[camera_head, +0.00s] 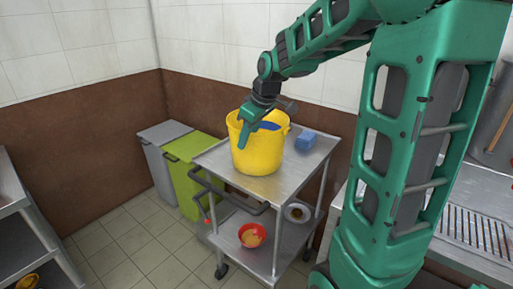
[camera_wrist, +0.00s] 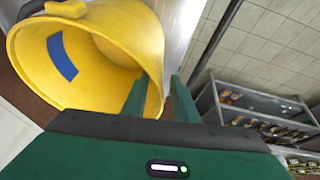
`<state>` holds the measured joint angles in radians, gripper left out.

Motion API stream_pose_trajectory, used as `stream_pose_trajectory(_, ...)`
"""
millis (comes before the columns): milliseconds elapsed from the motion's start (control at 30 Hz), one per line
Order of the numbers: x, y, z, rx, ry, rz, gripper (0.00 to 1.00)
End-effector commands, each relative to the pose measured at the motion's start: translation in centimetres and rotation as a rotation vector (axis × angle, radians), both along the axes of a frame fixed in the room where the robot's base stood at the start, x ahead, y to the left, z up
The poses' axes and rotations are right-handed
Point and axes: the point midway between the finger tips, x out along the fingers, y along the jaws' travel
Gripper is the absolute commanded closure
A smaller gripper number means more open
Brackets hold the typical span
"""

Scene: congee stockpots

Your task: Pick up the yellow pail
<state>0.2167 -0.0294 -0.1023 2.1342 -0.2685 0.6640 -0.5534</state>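The yellow pail (camera_head: 262,155) stands upright on the top shelf of a metal cart. It fills the upper left of the wrist view (camera_wrist: 105,25), with its open mouth facing the camera and a blue patch on it. My gripper (camera_head: 246,135) is at the pail's rim on its near left side. In the wrist view my gripper (camera_wrist: 158,88) has its two green fingers apart, the left one over the pail's mouth and the right one outside. The rim's edge passes between them. I cannot tell whether either finger touches the wall.
Green (camera_head: 193,173) and grey (camera_head: 162,155) bins stand left. A metal counter (camera_head: 478,230) is at right.

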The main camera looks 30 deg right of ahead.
Motion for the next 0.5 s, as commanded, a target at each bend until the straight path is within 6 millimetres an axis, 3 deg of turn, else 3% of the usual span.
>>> stream_pose_trajectory(233, 1.5, 0.6, -2.8, 0.001, 0.002, 0.001, 0.74)
stream_pose_trajectory(500, 1.6, 0.6, -3.2, 0.0, 0.0, 0.0, 0.74)
